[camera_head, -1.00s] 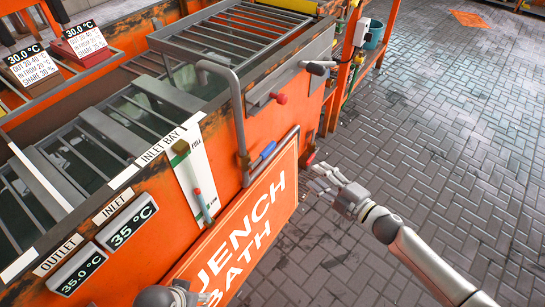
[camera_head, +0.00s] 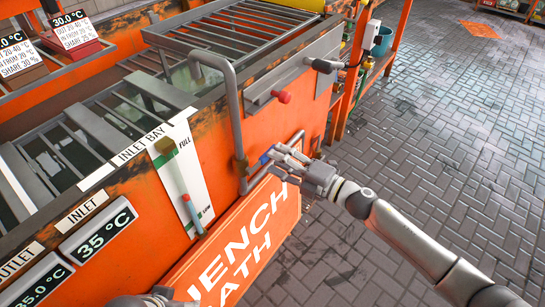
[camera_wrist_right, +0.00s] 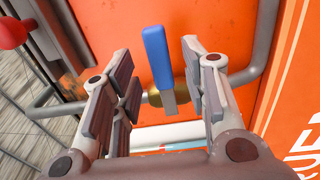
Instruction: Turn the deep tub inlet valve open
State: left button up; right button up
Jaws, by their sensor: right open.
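A valve with a blue lever handle (camera_head: 265,158) sits on the grey pipe at the front of the orange tank; no label on the valve itself is readable. In the right wrist view the blue handle (camera_wrist_right: 156,58) stands between my open fingers, with a brass body (camera_wrist_right: 184,91) on the pipe behind it. My right gripper (camera_head: 279,161) is open at this handle, its fingers partly covering it; I see no clear contact. My left gripper (camera_head: 158,299) shows only as a sliver at the bottom edge, its fingers not readable.
The orange tank (camera_head: 285,140) carries a level gauge (camera_head: 186,175), a "quench bath" sign (camera_head: 245,245) and a temperature display (camera_head: 97,231). A red knob (camera_head: 283,97) sits above the valve. A bent grey pipe (camera_head: 233,95) runs down beside it. The brick floor (camera_head: 430,150) at right is clear.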

jog(key=shift+x, duration=1.3)
grip_shut()
